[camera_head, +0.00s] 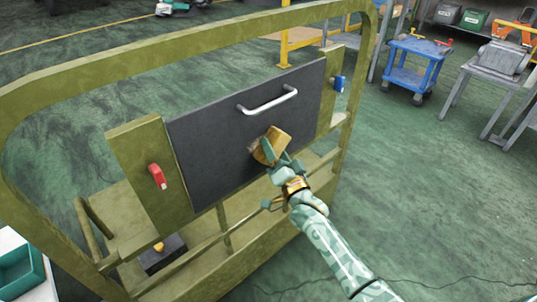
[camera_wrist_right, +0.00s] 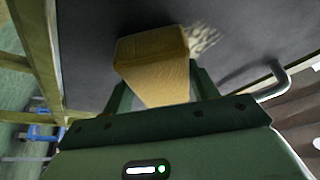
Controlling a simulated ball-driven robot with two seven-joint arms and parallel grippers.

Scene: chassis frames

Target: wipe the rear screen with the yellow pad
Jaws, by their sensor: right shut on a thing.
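The rear screen (camera_head: 215,140) is a dark grey panel with a silver handle (camera_head: 268,102), set in an olive-green frame. In the right wrist view the dark panel (camera_wrist_right: 90,50) fills most of the background, and a pale smudge (camera_wrist_right: 203,40) shows on it beside the pad. The yellow pad (camera_head: 268,148) is at the panel's lower right part; it also shows in the right wrist view (camera_wrist_right: 155,70). My right gripper (camera_head: 276,165) is shut on the pad and holds it at the panel; I cannot tell whether the pad touches. My left gripper is not in view.
A red switch (camera_head: 157,176) and a blue one (camera_head: 339,83) sit on posts either side of the panel. Olive rails (camera_head: 150,60) surround it. A teal bin (camera_head: 18,270) stands at lower left. A blue cart (camera_head: 413,68) and grey table (camera_head: 497,75) are at right; floor between is clear.

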